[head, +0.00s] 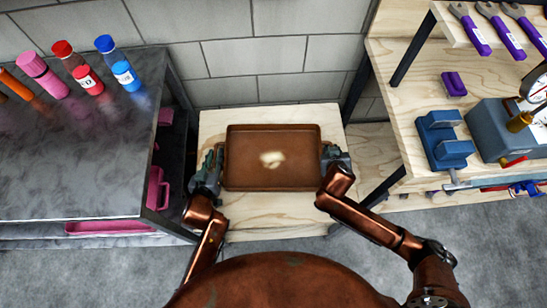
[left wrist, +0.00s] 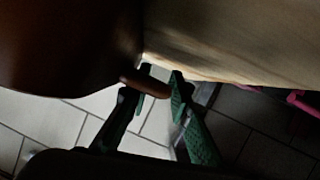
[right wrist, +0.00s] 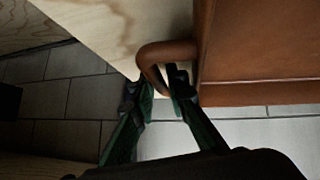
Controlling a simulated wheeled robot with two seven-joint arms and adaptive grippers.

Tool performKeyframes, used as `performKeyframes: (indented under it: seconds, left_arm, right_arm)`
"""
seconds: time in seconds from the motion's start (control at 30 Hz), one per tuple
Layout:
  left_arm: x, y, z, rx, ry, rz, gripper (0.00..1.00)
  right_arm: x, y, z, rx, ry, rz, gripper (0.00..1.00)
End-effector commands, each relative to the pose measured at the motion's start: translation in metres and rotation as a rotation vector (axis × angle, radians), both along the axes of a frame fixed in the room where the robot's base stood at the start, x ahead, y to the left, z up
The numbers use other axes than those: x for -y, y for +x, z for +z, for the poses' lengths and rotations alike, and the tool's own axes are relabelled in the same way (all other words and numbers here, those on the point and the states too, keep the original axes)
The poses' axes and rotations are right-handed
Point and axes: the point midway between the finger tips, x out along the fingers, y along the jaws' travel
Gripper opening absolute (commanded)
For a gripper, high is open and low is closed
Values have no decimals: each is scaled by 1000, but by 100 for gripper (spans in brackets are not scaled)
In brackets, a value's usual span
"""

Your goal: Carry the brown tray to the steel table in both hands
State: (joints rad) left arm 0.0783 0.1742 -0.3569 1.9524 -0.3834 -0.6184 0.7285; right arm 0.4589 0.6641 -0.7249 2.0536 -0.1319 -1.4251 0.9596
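The brown tray (head: 230,165) is rectangular with a low rim, over a pale wooden stand against the block wall. I cannot tell whether it touches the stand. My left gripper (head: 208,178) is at its left side; in the left wrist view its fingers (left wrist: 162,82) are close together about a brown handle (left wrist: 148,85). My right gripper (head: 333,160) is at its right side; in the right wrist view its fingers (right wrist: 162,82) are close about the looped handle (right wrist: 160,50). The steel table (head: 70,180) stands at the left, its dark grey top partly bare.
Several bottles (head: 72,65) stand along the steel table's back. Pink things (head: 157,188) sit beneath its top. At the right, a wooden bench (head: 415,105) holds a blue vise (head: 443,140) and a gauge device (head: 500,130). Grey floor lies in front. A pale patch (head: 271,159) shows inside the tray.

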Motion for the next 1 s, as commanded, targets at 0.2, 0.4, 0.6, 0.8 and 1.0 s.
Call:
performKeyframes:
  seconds: [0.2, 0.4, 0.6, 0.8, 1.0]
  left_arm:
    - [0, 0, 0, 0, 0, 0, 19]
    - [0, 0, 0, 0, 0, 0, 7]
    - [0, 0, 0, 0, 0, 0, 0]
    - [0, 0, 0, 0, 0, 0, 0]
    - [0, 0, 1, 1, 1, 0, 0]
  right_arm:
    - [0, 0, 0, 0, 0, 0, 14]
    - [0, 0, 0, 0, 0, 0, 2]
    - [0, 0, 0, 0, 1, 1, 0]
    - [0, 0, 0, 1, 1, 1, 0]
    - [0, 1, 1, 2, 1, 1, 0]
